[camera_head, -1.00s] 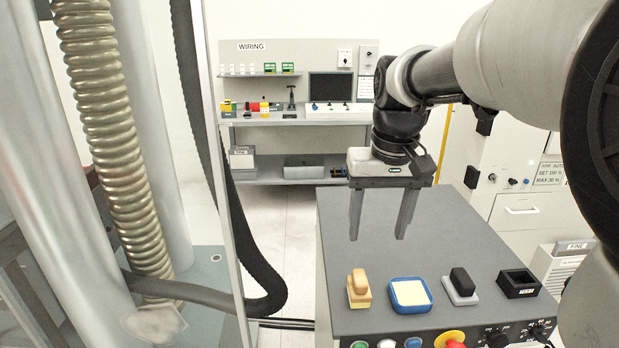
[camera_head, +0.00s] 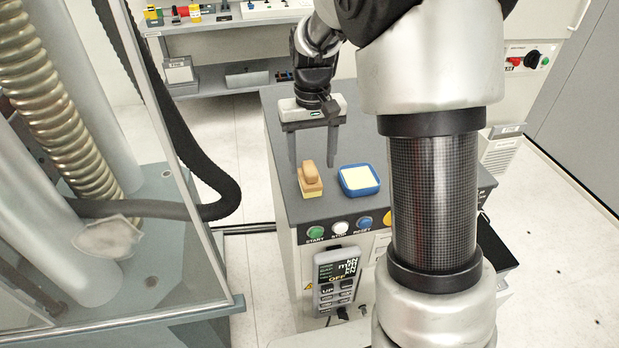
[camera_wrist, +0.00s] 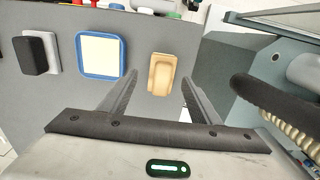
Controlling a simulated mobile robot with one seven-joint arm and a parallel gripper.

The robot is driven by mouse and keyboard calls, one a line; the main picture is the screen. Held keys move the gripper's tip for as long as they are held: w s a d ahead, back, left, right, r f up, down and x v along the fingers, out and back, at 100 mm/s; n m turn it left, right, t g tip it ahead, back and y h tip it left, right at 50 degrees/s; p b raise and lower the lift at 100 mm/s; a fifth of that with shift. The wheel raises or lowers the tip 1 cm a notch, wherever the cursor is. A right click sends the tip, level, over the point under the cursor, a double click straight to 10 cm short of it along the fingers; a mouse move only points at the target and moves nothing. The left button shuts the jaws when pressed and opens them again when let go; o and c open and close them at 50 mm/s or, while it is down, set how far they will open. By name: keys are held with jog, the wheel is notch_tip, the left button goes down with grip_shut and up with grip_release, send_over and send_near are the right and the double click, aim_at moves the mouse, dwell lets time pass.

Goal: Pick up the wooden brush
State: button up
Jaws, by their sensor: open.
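The wooden brush (camera_head: 310,180), a tan block with a rounded handle on a paler base, lies on the grey top of a control cabinet near its front left edge. In the wrist view the brush (camera_wrist: 161,74) shows between my two fingers, a little beyond their tips. My gripper (camera_head: 312,165) is open and empty. Its fingers point down, just behind and above the brush in the head view. In the wrist view my gripper (camera_wrist: 157,73) has one finger on each side of the brush's line, apart from it.
A blue tray with a pale yellow pad (camera_head: 359,180) sits right of the brush. A black-topped block (camera_wrist: 36,54) lies beyond the tray in the wrist view. Buttons (camera_head: 339,228) line the cabinet's front. A framed machine with a ribbed hose (camera_head: 60,120) stands at left.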

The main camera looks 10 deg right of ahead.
aim_at(310, 167)
jog(key=shift+w+a+f, duration=0.1)
jog(key=shift+w+f, duration=0.05)
jog(key=shift+f, duration=1.35)
jog(key=shift+w+a+f, duration=0.1)
jog(key=shift+w+f, duration=0.05)
jog(key=shift+f, duration=1.3)
jog(key=c, duration=1.2)
notch_tip(310, 167, up, 10)
jog(key=shift+r, duration=0.1)
jog(key=o, duration=0.6)
jog(key=shift+c, duration=0.2)
jog(key=c, duration=0.3)
